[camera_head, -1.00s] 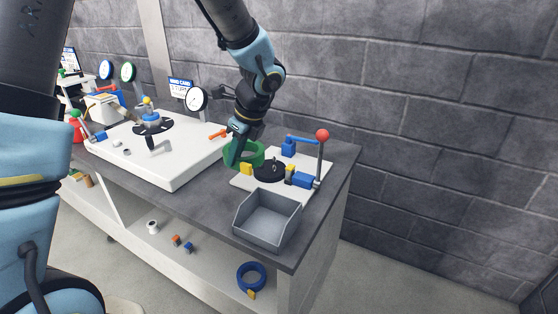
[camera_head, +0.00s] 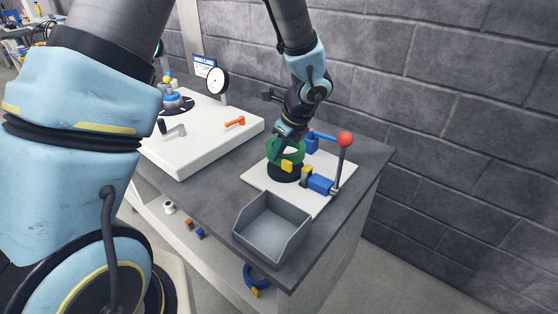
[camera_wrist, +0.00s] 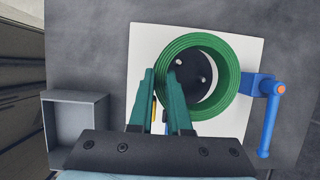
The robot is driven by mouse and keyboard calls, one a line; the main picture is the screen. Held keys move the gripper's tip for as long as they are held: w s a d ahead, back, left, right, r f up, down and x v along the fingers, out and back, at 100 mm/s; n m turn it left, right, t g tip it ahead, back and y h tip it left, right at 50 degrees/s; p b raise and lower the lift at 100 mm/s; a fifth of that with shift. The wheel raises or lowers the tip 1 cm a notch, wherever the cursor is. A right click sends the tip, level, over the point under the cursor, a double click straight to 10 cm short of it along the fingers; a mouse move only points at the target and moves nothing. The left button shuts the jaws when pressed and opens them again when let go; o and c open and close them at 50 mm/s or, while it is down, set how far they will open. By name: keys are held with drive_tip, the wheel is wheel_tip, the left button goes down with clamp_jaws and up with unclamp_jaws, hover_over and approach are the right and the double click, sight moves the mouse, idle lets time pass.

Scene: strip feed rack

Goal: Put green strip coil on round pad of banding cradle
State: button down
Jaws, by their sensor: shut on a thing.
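The green strip coil (camera_head: 299,152) is a thick ring with a yellow tab. My gripper (camera_head: 279,152) is shut on its wall. In the wrist view the fingers (camera_wrist: 162,100) straddle the near left part of the coil (camera_wrist: 228,62). The black round pad (camera_head: 284,172) of the banding cradle lies under the coil; in the wrist view the pad (camera_wrist: 190,75) shows through the ring, off to its left side. The coil appears above the pad; whether it touches is hard to tell. The cradle's white base plate (camera_head: 257,181) lies on the bench.
A grey open bin (camera_head: 272,226) sits in front. A blue coil (camera_head: 254,279) lies on the lower shelf.

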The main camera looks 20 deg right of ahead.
drive_tip(key=shift+f, duration=1.75)
drive_tip(key=c, duration=0.9)
unclamp_jaws()
drive_tip(key=shift+f, duration=0.1)
drive_tip(key=shift+o, duration=0.2)
drive_tip(key=v, duration=1.2)
drive_tip(key=shift+b, duration=0.45)
